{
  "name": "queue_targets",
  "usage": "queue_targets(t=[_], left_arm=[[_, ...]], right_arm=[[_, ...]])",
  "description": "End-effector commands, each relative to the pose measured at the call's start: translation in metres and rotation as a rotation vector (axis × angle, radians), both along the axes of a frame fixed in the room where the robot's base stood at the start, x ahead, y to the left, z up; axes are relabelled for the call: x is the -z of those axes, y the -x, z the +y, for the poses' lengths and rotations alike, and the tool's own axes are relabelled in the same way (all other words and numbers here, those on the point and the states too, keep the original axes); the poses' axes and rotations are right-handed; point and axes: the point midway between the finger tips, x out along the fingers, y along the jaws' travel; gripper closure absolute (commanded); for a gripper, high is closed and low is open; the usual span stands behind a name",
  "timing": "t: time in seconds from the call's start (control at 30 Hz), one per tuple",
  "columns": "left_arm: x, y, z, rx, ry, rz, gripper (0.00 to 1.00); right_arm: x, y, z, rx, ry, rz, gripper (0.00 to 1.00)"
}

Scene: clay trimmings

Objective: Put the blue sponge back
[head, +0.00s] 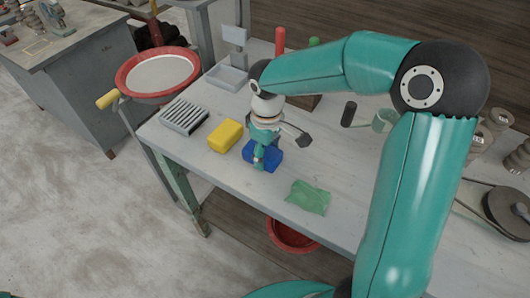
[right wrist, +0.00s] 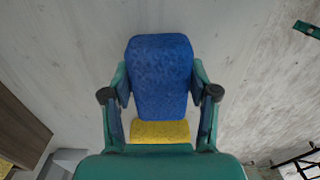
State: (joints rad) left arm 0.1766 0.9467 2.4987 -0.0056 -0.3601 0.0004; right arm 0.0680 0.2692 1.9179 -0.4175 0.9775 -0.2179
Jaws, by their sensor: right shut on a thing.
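The blue sponge (head: 269,157) is at the front part of the grey worktable, right of the yellow sponge (head: 225,136). My right gripper (head: 262,155) reaches down over it and is shut on it. In the right wrist view the blue sponge (right wrist: 160,75) fills the space between the two fingers of the gripper (right wrist: 160,95). A yellow strip (right wrist: 160,131) shows just below it there; I cannot tell whether it is the yellow sponge. Whether the blue sponge touches the table is unclear. My left gripper is out of view.
A grey ribbed rack (head: 184,116) lies left of the yellow sponge. A crumpled green cloth (head: 308,197) lies to the right, near the front edge. A pale tray (head: 228,77) with a post stands behind. A red-rimmed basin (head: 158,74) is beyond the table's left end.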

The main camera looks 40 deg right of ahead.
Motion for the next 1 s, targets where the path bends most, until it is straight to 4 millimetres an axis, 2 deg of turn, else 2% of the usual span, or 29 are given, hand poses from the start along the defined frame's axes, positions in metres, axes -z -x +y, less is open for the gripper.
queue_targets(t=[0.2, 0.23, 0.37, 0.8, 1.0], left_arm=[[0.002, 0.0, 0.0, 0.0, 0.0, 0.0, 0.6], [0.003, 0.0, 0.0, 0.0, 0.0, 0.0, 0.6], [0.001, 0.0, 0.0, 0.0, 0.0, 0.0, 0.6], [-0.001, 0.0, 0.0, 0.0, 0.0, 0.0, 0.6], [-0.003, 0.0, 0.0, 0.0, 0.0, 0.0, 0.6]], right_arm=[[0.003, 0.0, 0.0, 0.0, 0.0, 0.0, 0.79], [0.003, 0.0, 0.0, 0.0, 0.0, 0.0, 0.39], [0.002, 0.0, 0.0, 0.0, 0.0, 0.0, 0.18], [-0.004, 0.0, 0.0, 0.0, 0.001, -0.001, 0.16], [-0.032, -0.001, 0.0, -0.001, 0.0, -0.004, 0.16]])
